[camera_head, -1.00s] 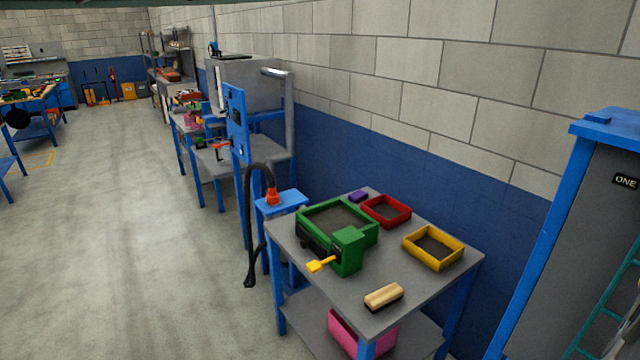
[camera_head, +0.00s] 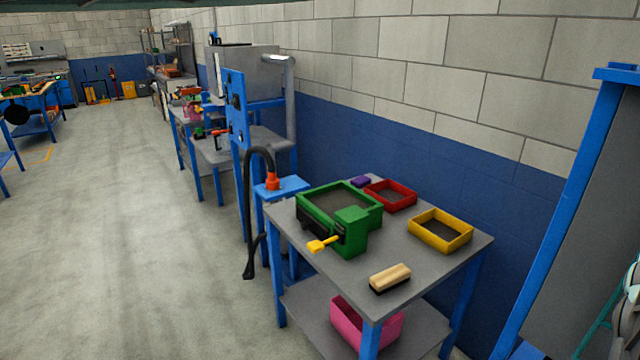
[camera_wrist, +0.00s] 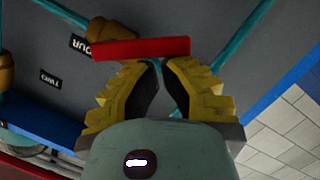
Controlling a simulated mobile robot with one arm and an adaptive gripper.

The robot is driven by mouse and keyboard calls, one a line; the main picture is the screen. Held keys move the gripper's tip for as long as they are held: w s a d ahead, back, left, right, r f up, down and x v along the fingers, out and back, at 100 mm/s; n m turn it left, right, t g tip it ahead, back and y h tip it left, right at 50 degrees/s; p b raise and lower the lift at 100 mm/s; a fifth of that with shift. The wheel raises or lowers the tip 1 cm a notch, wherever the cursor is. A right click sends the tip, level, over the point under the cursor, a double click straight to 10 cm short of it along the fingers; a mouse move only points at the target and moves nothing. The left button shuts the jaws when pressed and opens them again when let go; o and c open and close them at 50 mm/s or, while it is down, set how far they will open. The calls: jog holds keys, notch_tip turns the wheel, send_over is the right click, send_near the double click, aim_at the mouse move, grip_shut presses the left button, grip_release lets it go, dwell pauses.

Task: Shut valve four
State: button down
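Valve four shows in the wrist view as a brass body (camera_wrist: 112,30) with a long red lever handle (camera_wrist: 140,49), next to a label reading FOUR (camera_wrist: 80,45). The lever lies nearly crosswise in the picture. My gripper (camera_wrist: 162,62) has its yellow fingers curved together, with the tips almost meeting just below the lever. The tips look very close to the lever; I cannot tell whether they touch it. Nothing shows between the fingers. In the head view the valve and fingers are not visible.
Teal pipes (camera_wrist: 235,35) run across the grey panel. A TWO label (camera_wrist: 50,79) and another brass fitting (camera_wrist: 6,72) are at left. In the head view, the panel's blue frame (camera_head: 566,215) stands right of a workbench (camera_head: 350,282). Floor at left is open.

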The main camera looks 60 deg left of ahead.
jog(key=f+n+b, duration=0.1)
jog(key=n+b, duration=0.1)
jog(key=d+f+n+t+h+b, duration=0.1)
jog(key=n+b, duration=0.1)
jog(key=n, duration=0.1)
jog(key=d+f+n+h+b, duration=0.1)
jog(key=f+n+b, duration=0.1)
jog(key=b, duration=0.1)
jog(key=shift+d+n+t, duration=0.1)
jog(key=shift+n+t, duration=0.2)
jog(key=shift+n, duration=0.1)
jog(key=shift+d+f, duration=0.1)
dwell(0.4)
